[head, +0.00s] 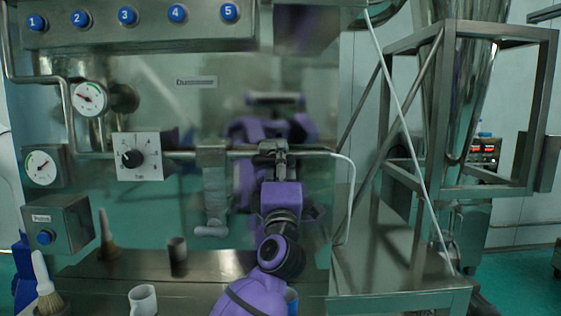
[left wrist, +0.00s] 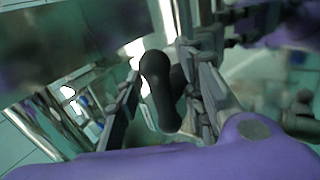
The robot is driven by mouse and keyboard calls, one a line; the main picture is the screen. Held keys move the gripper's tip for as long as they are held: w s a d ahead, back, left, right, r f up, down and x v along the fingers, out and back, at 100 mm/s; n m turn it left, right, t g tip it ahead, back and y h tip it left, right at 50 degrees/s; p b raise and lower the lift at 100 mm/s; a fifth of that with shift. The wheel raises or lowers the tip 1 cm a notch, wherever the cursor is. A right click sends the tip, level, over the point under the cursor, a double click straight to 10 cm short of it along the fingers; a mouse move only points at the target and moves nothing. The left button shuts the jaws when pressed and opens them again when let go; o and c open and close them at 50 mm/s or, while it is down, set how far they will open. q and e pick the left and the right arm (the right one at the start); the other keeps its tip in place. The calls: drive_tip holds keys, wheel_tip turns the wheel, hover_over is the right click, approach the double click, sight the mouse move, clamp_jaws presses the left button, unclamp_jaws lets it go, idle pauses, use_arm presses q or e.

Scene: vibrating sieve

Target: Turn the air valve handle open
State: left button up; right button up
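The air valve handle shows as a black rounded lever (left wrist: 160,88) in the left wrist view. My left gripper (left wrist: 160,100) has one finger on each side of it. A gap shows between the handle and the finger on the left; contact with the other finger is unclear. In the head view my left gripper (head: 280,160) is at the horizontal pipe, in front of the steel panel, and largely hides the handle. My right gripper is not in view.
The pipe runs from a dial box (head: 139,157). A thin white hose (head: 352,195) curves down on the right. A white mug (head: 143,300), a dark cup (head: 177,256) and a brush (head: 46,290) stand below. A steel frame (head: 450,100) is right.

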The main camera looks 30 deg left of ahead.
use_arm(q)
drive_tip(key=v, duration=1.2)
